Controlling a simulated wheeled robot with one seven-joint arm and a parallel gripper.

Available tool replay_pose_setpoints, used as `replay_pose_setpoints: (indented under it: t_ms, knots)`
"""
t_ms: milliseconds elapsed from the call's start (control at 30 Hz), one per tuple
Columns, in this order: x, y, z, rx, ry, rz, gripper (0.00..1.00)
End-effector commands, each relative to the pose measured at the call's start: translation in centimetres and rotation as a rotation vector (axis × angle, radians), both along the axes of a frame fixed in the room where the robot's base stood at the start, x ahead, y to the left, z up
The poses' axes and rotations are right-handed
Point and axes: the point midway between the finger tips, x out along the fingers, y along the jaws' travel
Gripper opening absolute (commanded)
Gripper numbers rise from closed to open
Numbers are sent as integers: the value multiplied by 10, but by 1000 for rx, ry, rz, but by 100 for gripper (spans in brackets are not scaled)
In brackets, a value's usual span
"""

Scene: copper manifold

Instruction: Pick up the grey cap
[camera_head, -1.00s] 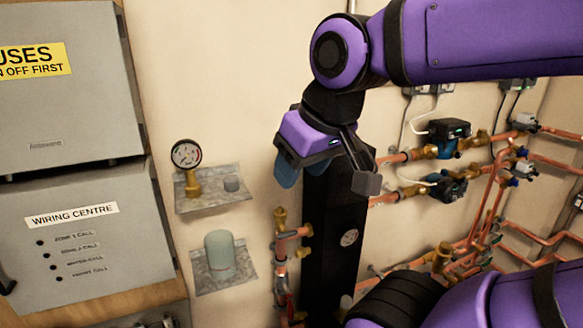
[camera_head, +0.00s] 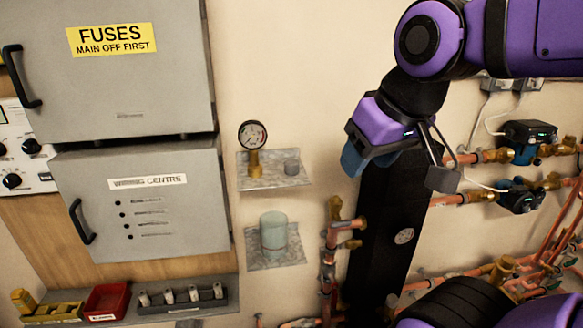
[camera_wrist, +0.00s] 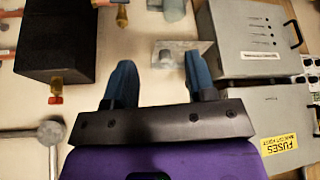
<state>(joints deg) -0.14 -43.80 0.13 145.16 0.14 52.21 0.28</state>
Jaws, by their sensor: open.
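My gripper (camera_head: 356,160) hangs in front of the wall, to the right of the shelf in the head view. Its blue fingers (camera_wrist: 158,62) are spread and empty in the wrist view. The right finger there covers part of the shelf.
A pale green cylinder (camera_head: 273,232) sits on the lower shelf. Grey cabinets (camera_head: 140,205) stand left; a black column (camera_head: 385,230) and copper pipes (camera_head: 328,255) are right. Trays (camera_head: 105,302) lie on a ledge at lower left.

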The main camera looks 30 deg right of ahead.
Motion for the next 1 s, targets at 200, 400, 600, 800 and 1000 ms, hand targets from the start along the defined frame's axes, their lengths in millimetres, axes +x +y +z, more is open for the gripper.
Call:
replay_pose_setpoints:
  t_ms: [200,400,600,800,1000]
  knots:
    - [0,0,0,0,0,0,51]
    - [0,0,0,0,0,0,51]
    - [4,0,2,4,8,-2,69]
    - [37,-4,13,43,73,-31,69]
    - [89,-10,21,84,171,-84,69]
